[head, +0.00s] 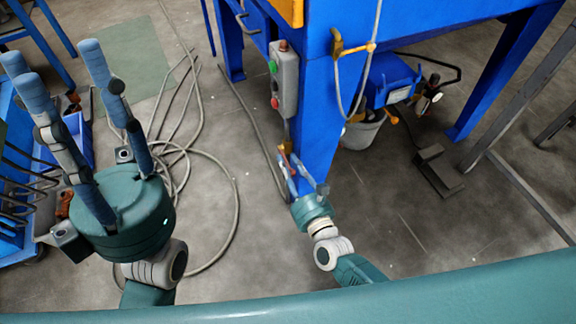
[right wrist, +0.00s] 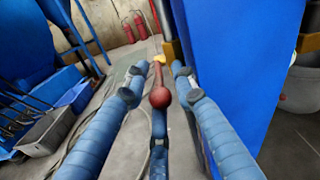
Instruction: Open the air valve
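The air valve shows in the right wrist view as a lever (right wrist: 158,74) with a red ball knob (right wrist: 160,97) and a yellow part (right wrist: 160,59) beyond it. In the head view a small orange-yellow part (head: 286,146) shows beside the blue leg, mostly hidden by my fingers. My right gripper (head: 301,172) is at the leg with its fingers spread. In its wrist view the knob appears between the two outer fingers, in line with the middle finger; contact cannot be told. My left gripper (head: 80,125) is open and empty at the left.
The blue cabinet leg (head: 318,100) stands close beside my right gripper. A grey control box (head: 285,80) hangs above it. A hose (head: 232,215) lies coiled on the floor. A grey bucket (head: 360,132) stands behind the leg. A blue cart (head: 15,245) is at the left.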

